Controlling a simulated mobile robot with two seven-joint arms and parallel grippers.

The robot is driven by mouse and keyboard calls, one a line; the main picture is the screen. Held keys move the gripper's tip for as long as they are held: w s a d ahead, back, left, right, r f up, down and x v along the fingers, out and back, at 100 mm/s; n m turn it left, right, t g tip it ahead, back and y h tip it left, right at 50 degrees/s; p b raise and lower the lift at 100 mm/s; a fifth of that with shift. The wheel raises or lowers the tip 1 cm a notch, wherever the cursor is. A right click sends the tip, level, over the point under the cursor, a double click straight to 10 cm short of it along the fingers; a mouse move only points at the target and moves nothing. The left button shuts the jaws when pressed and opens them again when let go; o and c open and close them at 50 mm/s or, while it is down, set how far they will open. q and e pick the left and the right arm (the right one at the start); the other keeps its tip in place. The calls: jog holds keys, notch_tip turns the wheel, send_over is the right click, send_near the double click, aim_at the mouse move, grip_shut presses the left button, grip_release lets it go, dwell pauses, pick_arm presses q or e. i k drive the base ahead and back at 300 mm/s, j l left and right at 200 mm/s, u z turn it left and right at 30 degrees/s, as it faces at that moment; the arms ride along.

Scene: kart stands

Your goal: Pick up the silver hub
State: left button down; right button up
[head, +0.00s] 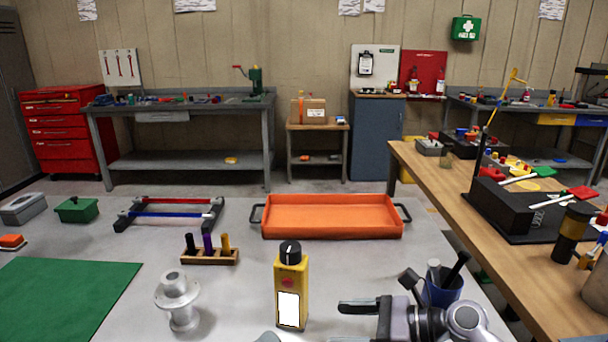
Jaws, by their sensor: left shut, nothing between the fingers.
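The silver hub (178,300) stands on the grey table at the lower left. It has a wide flange around a round body. Nothing touches it. My left gripper (350,307) is low in the view, right of the yellow bottle (291,290). Its dark fingers are shut and empty and point left. The bottle stands between the gripper and the hub, and the gripper is well apart from the hub. My right gripper is not in view.
A green mat (65,300) lies left of the hub. A wooden block with several upright pegs (209,256) is behind it. An orange tray (332,216) is farther back. A blue cup of tools (443,291) stands close behind my gripper. A wooden bench (440,200) runs along the right.

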aim_at(177, 291)
jog(key=k, duration=0.9)
